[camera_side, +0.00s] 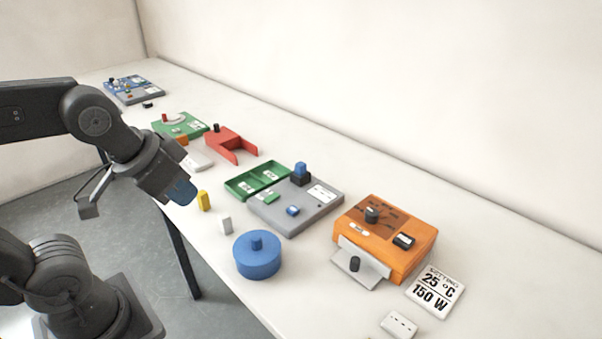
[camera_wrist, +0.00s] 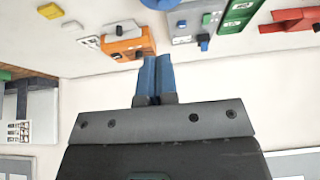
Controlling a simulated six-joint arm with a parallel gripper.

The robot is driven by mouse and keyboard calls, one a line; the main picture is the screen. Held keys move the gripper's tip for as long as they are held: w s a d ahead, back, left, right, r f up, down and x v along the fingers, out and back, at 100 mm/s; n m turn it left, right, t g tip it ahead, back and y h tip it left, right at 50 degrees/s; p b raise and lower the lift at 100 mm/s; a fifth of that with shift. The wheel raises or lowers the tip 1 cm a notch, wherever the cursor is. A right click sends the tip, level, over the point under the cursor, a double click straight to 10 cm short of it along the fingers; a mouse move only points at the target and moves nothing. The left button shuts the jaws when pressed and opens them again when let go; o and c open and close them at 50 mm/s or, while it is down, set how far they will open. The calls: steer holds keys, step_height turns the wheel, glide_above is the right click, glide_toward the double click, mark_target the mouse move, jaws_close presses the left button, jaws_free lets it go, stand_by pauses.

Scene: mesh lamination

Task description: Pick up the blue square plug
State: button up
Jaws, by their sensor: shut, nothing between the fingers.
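The grey board (camera_side: 325,205) carries two blue pieces. One blue block (camera_side: 300,168) stands on a black base at its back edge. A smaller blue piece (camera_side: 292,210) sits near its front left. I cannot tell for sure which is the blue square plug. In the wrist view the grey board (camera_wrist: 184,40) is at the top, with a blue block (camera_wrist: 204,38) at its edge. My gripper (camera_side: 183,194) is left of the board, above the table's front edge, apart from both pieces. Its blue fingers (camera_wrist: 155,72) are shut and empty.
A green tray (camera_side: 240,186) adjoins the board. An orange box (camera_side: 415,255) stands right; a red fork-shaped piece (camera_side: 225,142) lies behind left.

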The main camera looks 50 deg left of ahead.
steer(key=o, duration=1)
steer(key=shift+o, duration=0.2)
steer(key=shift+r, duration=0.1)
steer(key=w+a+r+n+g, duration=0.2)
steer(key=w+r+n, duration=0.35)
steer(key=w, duration=0.65)
steer(key=n+g+y, duration=0.1)
steer(key=n+g, duration=0.3)
steer(key=n, duration=0.9)
glide_above(301, 163)
steer(key=shift+m, duration=0.25)
step_height(301, 163, down, 19)
steer(key=shift+w+d+r, duration=0.1)
steer(key=shift+r, duration=0.05)
steer(key=shift+s+f, duration=0.2)
steer(key=shift+f, duration=2.45)
